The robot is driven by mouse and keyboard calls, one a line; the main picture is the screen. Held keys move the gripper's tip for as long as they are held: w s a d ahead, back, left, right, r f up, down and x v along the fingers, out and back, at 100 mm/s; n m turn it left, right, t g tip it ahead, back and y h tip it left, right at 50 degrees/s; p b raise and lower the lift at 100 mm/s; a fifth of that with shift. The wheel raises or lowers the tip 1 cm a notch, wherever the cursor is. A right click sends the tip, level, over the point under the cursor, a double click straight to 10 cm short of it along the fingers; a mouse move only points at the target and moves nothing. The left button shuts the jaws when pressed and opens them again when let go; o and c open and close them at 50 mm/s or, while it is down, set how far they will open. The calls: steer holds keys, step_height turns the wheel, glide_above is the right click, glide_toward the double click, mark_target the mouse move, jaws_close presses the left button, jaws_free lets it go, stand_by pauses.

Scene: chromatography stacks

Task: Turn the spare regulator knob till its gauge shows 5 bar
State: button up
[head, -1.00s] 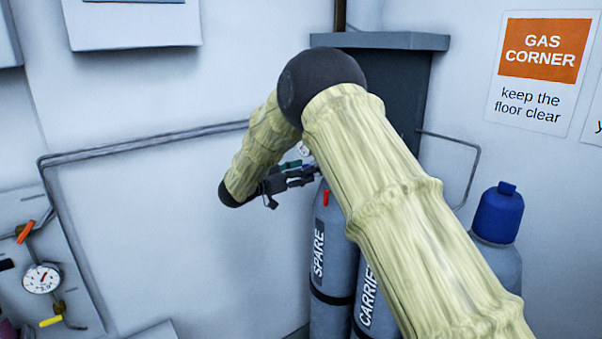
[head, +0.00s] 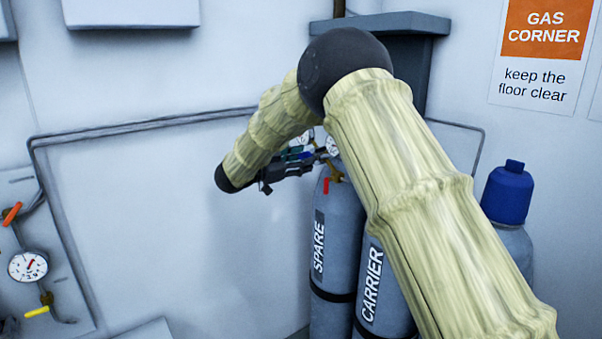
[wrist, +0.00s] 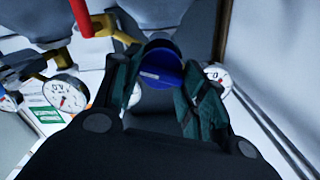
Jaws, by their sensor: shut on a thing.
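The spare cylinder (head: 333,225), grey and labelled SPARE, stands upright at the back. My gripper (head: 297,163) is at its top, partly hidden by my arm in the head view. In the wrist view the spare regulator knob (wrist: 162,70) is round and blue with a pale mark on its face. My gripper (wrist: 160,85) is shut on it, with a dark green finger on each side. One white gauge (wrist: 218,78) shows just right of the fingers, partly covered. Another gauge (wrist: 66,94) is at left. I cannot read a pressure on either.
The carrier cylinder (head: 383,285) stands right beside the spare one, partly behind my arm. A blue-capped cylinder (head: 508,195) is at right. A wall panel at left has a gauge (head: 28,266) and coloured levers. A red lever (wrist: 80,18) is close by in the wrist view.

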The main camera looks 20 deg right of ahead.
steer(key=m+b, duration=0.4)
steer(key=b, duration=0.3)
steer(key=f+m+b, duration=0.1)
steer(key=m+b, duration=0.3)
steer(key=b, duration=0.3)
steer(key=m+b, duration=0.5)
steer(key=b, duration=0.2)
steer(key=shift+s+f, duration=0.15)
steer(key=m+b, duration=0.7)
steer(key=b, duration=0.4)
steer(key=shift+f+b, duration=0.15)
steer(key=shift+b, duration=0.25)
steer(key=m+b, duration=0.1)
steer(key=b, duration=0.1)
steer(key=m+b, duration=0.4)
steer(key=shift+r+b, duration=0.25)
steer(key=shift+b, duration=0.1)
steer(key=shift+m, duration=0.4)
steer(key=shift+r, duration=0.1)
steer(key=o, duration=1)
steer(key=shift+o, duration=0.2)
